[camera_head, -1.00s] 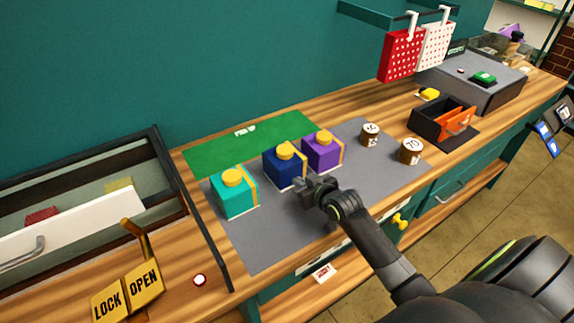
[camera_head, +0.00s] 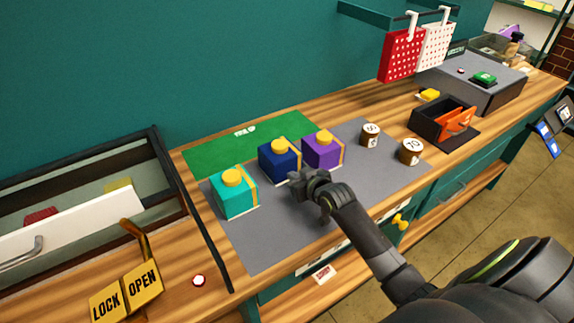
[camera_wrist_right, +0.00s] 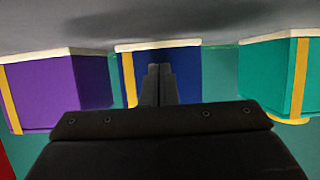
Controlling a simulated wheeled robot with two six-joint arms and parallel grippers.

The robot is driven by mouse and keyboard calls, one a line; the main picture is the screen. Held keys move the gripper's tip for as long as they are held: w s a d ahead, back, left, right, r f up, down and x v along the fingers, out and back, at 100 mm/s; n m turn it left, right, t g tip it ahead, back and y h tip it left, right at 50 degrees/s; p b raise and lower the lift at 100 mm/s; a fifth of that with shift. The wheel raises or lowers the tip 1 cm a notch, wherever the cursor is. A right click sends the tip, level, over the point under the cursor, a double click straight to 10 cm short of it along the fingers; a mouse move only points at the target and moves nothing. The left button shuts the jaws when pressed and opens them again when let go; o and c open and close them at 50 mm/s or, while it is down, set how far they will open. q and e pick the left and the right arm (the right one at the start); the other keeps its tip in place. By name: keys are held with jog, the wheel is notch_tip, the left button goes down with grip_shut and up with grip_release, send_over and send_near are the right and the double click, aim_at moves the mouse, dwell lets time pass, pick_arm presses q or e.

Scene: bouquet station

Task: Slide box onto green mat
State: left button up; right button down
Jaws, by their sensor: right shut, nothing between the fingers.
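Three gift boxes with yellow ribbons and round yellow tops stand in a row: teal (camera_head: 233,200), navy (camera_head: 276,165) and purple (camera_head: 322,155). The green mat (camera_head: 215,155) lies behind them, along the wall. The navy box is at the boundary between the grey mat (camera_head: 265,225) and the green mat; its overlap with the green is hard to judge. My right gripper (camera_head: 296,179) is shut and empty, with its fingertips at the navy box's front face. In the right wrist view my fingers (camera_wrist_right: 158,80) point at the navy box (camera_wrist_right: 190,75), between purple and teal.
Two round labelled pots (camera_head: 410,151) stand to the right on the grey mat. A black tray with an orange piece (camera_head: 457,122) lies beyond them. A dark-framed case (camera_head: 185,185) edges the left side. Red and white bags (camera_head: 403,55) hang above the back.

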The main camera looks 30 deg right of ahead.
aim_at(289, 170)
jog(key=shift+w+a+b, duration=0.15)
jog(key=shift+w+b, duration=0.3)
jog(key=shift+w, duration=1.4)
jog(key=shift+w, duration=0.1)
jog(key=shift+w+a+b, duration=0.1)
jog(key=shift+w+b, duration=0.7)
jog(key=shift+w, duration=1.1)
jog(key=shift+w, duration=0.1)
jog(key=shift+w+a+b, duration=0.1)
jog(key=shift+w+b, duration=1)
jog(key=shift+w, duration=0.8)
jog(key=shift+w, duration=0.1)
